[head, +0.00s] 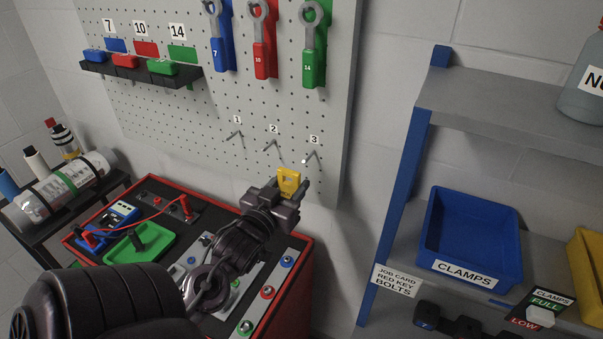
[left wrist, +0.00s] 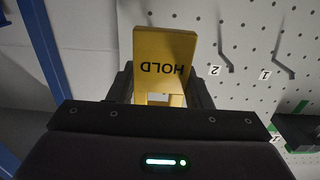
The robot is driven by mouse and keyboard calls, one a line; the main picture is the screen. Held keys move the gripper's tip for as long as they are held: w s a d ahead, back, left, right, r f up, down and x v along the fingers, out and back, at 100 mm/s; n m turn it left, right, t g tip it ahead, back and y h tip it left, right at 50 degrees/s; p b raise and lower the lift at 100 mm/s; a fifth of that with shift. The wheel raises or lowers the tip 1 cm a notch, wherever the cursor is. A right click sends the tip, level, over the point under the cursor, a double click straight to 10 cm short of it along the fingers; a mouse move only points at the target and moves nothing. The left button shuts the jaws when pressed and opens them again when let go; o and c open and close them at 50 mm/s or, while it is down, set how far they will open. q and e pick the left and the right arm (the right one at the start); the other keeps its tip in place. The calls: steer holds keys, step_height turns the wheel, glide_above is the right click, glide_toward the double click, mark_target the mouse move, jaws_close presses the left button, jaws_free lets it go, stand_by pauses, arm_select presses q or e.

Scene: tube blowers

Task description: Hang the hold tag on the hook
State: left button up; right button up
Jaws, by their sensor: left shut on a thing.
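The yellow hold tag (head: 288,180) is held in my left gripper (head: 286,193), which is shut on it. In the left wrist view the tag (left wrist: 163,55) shows the word HOLD upside down between the fingers (left wrist: 160,85). The pegboard (head: 270,111) has three small hooks: hook 1 (head: 236,135), hook 2 (head: 270,146) and hook 3 (head: 311,156). The tag is a little below hooks 2 and 3 in the head view and apart from them. Hook 2 (left wrist: 226,62) and hook 1 (left wrist: 279,65) also show in the left wrist view. My right gripper is not in view.
A red-edged bench (head: 308,246) with a green tray (head: 140,243) lies below my left arm. Wrenches in coloured holders (head: 265,40) hang above the hooks. A shelf with a blue post (head: 395,218) and a blue clamps bin (head: 470,235) stands to the right.

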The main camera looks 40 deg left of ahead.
mark_target(314, 158)
arm_select(q)
steer(key=shift+w+a+b, duration=0.1)
steer(key=shift+w+b, duration=0.2)
steer(key=shift+w, duration=0.15)
steer(key=shift+f+b+x, duration=0.15)
steer(key=shift+b+x, duration=0.45)
steer(key=shift+x, duration=1.2)
steer(key=shift+f+b+x, duration=0.15)
steer(key=shift+b+x, duration=0.45)
steer(key=shift+x, duration=1.2)
steer(key=shift+w+a+f, duration=0.15)
steer(key=shift+w+a, duration=0.05)
steer(key=shift+w, duration=0.3)
steer(key=shift+p, duration=0.35)
steer(key=shift+w+f, duration=0.1)
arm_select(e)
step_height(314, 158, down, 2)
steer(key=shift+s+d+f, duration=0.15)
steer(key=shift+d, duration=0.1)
